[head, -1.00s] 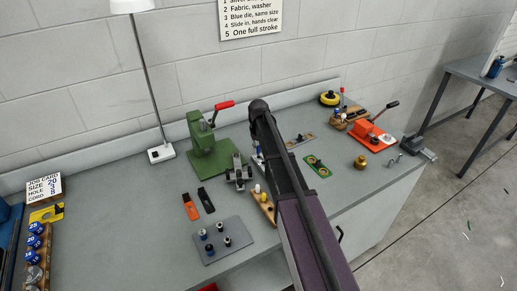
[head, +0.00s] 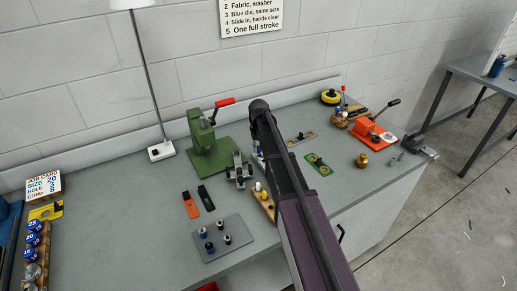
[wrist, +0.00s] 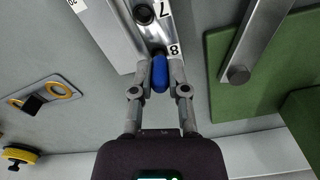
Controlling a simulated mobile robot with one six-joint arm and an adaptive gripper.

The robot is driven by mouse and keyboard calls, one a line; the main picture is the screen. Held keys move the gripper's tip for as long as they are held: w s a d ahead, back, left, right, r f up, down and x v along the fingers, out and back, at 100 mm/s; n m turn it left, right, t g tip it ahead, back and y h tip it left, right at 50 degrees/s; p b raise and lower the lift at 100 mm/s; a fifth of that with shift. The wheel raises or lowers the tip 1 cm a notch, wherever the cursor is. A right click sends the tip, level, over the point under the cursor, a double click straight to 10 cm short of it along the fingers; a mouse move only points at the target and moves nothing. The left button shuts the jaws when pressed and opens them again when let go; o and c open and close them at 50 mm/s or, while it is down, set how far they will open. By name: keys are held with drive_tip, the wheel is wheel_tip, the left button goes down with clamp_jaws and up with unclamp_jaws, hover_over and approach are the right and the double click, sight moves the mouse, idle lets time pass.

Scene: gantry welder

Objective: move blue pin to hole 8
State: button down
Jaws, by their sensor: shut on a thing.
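In the wrist view my gripper (wrist: 160,88) is shut on the blue pin (wrist: 160,72). The pin sits between the two fingertips at the end of a metal strip (wrist: 170,32) marked 7 and 8. The mark 8 is just beside the pin's far end. A dark round hole (wrist: 143,14) shows next to the 7. The pin covers the place beside the 8, so I cannot tell whether its tip is in hole 8 or above it.
A green press (head: 209,150) stands beside the strip; its green base (wrist: 225,100) is close on the right in the wrist view. A grey plate with several pegs (head: 235,250) lies at the front. An orange tool (head: 370,135) and brass piece (head: 362,160) are farther right.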

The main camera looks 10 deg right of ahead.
drive_tip(key=shift+f+b, duration=0.55)
drive_tip(key=shift+f, duration=0.1)
drive_tip(key=c, duration=0.5)
unclamp_jaws()
drive_tip(key=shift+c, duration=0.2)
drive_tip(key=shift+r, duration=0.1)
